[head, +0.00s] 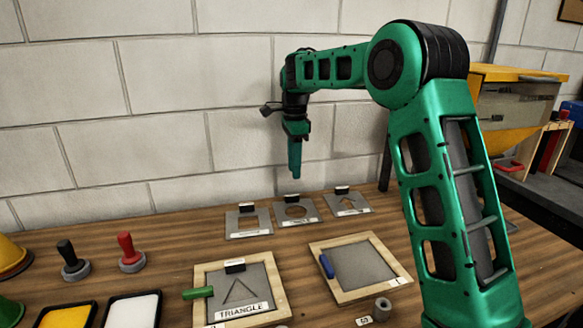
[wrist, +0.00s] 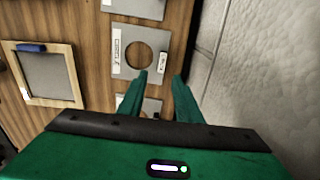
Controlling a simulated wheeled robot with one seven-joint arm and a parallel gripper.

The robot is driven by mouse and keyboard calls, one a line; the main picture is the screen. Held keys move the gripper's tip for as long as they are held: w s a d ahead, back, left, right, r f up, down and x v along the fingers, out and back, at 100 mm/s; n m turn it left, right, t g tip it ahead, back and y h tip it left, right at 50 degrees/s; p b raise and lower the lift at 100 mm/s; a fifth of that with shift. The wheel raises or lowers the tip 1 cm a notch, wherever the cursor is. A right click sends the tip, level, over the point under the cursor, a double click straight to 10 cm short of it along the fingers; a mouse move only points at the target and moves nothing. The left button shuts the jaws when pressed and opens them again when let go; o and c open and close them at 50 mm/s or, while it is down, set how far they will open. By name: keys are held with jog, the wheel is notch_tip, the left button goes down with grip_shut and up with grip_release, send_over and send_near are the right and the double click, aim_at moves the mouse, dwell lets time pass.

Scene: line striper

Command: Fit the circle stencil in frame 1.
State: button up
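The circle stencil (head: 297,222) is a grey plate with a round hole and a black grip, lying at the back of the bench between two other stencils. It also shows in the wrist view (wrist: 150,32). Frame 1 (head: 374,291) is a wooden frame around a plain grey panel, with a blue clamp (head: 326,266) on its left side. It also shows in the wrist view (wrist: 70,75). My gripper (head: 296,176) points down above the stencil row, clear of the bench. In the wrist view its fingers (wrist: 160,76) are apart with nothing between them, near the circle stencil's edge.
A square stencil (head: 249,233) and an arrow-like stencil (head: 350,211) flank it. A second wooden frame (head: 200,285) holds a triangle stencil. Handled tools (head: 131,262) and yellow and white trays stand at left. The block wall is close behind the stencils.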

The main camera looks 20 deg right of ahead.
jog(key=shift+w+a+f, duration=0.15)
jog(key=shift+f, duration=2.4)
jog(key=shift+w+a+f, duration=0.1)
jog(key=shift+a+f, duration=0.05)
jog(key=shift+f, duration=2.35)
jog(key=shift+f, duration=0.1)
grip_shut()
